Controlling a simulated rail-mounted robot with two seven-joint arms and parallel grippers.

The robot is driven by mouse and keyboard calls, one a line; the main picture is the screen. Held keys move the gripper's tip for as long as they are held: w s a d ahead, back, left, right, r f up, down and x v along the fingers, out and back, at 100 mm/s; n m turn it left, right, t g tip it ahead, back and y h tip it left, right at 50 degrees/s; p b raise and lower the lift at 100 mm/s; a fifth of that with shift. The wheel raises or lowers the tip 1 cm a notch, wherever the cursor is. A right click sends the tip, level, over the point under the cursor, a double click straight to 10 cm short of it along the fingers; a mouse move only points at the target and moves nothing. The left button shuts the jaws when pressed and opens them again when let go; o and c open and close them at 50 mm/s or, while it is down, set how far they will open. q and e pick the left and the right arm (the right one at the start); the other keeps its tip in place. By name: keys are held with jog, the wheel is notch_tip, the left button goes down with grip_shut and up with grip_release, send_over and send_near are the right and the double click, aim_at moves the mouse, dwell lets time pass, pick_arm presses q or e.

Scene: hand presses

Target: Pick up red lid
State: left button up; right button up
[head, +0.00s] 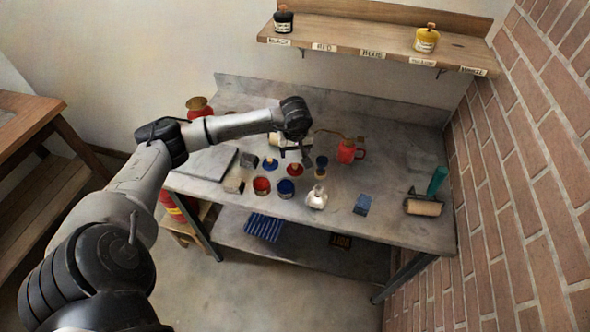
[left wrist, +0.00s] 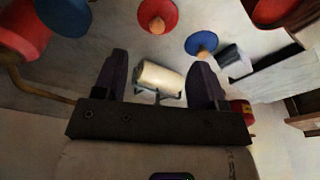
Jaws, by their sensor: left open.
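The red lid (head: 297,172) is a flat disc with a wooden knob, lying on the grey workbench (head: 385,195). In the left wrist view the red lid (left wrist: 157,14) is at the top edge, beyond the fingertips and partly cut off. My left gripper (head: 297,154) is open and empty above the bench, just behind the red lid in the head view. In the left wrist view, its fingers (left wrist: 160,62) frame a pale roller (left wrist: 160,78) lying lower down; I cannot tell the gap. My right gripper is not in view.
A blue lid (head: 269,165) lies close to the red one. An open red jar (head: 261,186), a blue jar (head: 286,189) and a white bottle (head: 316,197) stand in front. A red can (head: 346,152) stands right of the gripper.

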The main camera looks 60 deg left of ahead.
aim_at(295, 165)
pick_arm(q)
jog(key=shift+w+a+f+b, duration=0.1)
jog(key=shift+a+f, duration=0.05)
jog(key=shift+f, duration=1.35)
jog(key=shift+w+a+f+b, duration=0.1)
jog(key=shift+w+a+f, duration=0.1)
jog(key=shift+f, duration=1.25)
jog(key=shift+w+a+f+b, duration=0.1)
jog(key=shift+a+f, duration=0.05)
jog(key=shift+f, duration=1.35)
jog(key=shift+f, duration=0.1)
grip_shut()
